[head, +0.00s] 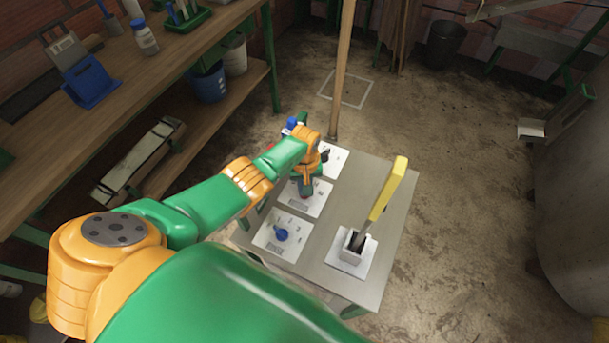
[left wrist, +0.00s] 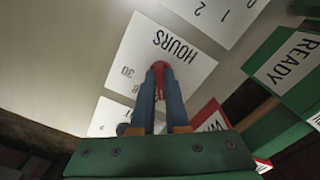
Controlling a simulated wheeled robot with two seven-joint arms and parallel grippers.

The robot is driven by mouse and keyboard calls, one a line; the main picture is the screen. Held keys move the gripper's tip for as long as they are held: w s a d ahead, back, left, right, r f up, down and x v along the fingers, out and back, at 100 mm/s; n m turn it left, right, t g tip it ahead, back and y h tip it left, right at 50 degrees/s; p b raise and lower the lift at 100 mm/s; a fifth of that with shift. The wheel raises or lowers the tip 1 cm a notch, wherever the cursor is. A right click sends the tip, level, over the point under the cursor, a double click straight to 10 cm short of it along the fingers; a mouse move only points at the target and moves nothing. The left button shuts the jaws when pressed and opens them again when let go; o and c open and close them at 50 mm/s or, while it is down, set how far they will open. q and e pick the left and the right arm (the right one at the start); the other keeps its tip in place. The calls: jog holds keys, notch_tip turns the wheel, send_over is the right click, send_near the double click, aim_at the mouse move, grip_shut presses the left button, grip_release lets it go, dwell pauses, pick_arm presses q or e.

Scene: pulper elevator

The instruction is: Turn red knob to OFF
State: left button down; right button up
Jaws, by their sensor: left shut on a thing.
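The red knob (left wrist: 159,66) sits on a white plate (left wrist: 187,70) marked HOURS in the left wrist view. The number 30 shows on that plate. My left gripper (left wrist: 160,92) has its two blue fingers shut on the knob, one on each side. In the head view my left gripper (head: 306,188) reaches down over a white plate (head: 319,203) on the grey panel top (head: 356,187) and mostly hides the knob. I cannot read an OFF mark or the knob's exact setting. My right gripper is in neither view.
A blue knob (head: 281,234) on its plate is nearer me. A black knob (head: 325,156) is just beyond my gripper. A yellow-handled lever (head: 387,191) rises at the right. A wooden pole (head: 342,70) stands behind the panel. A workbench (head: 165,65) fills the left.

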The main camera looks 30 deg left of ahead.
pick_arm(q)
jog(key=n, duration=0.4)
jog(key=shift+w+n, duration=0.2)
jog(key=shift+n, duration=0.2)
jog(key=shift+r, duration=0.1)
dwell(0.3)
jog(key=c, duration=0.9)
grip_release()
notch_tip(320, 180, up, 6)
jog(key=p, duration=0.5)
jog(key=shift+r+p, duration=0.15)
jog(key=shift+p, duration=0.2)
jog(key=shift+s+r, duration=0.1)
jog(key=shift+r, duration=0.35)
jog(key=shift+f, duration=0.1)
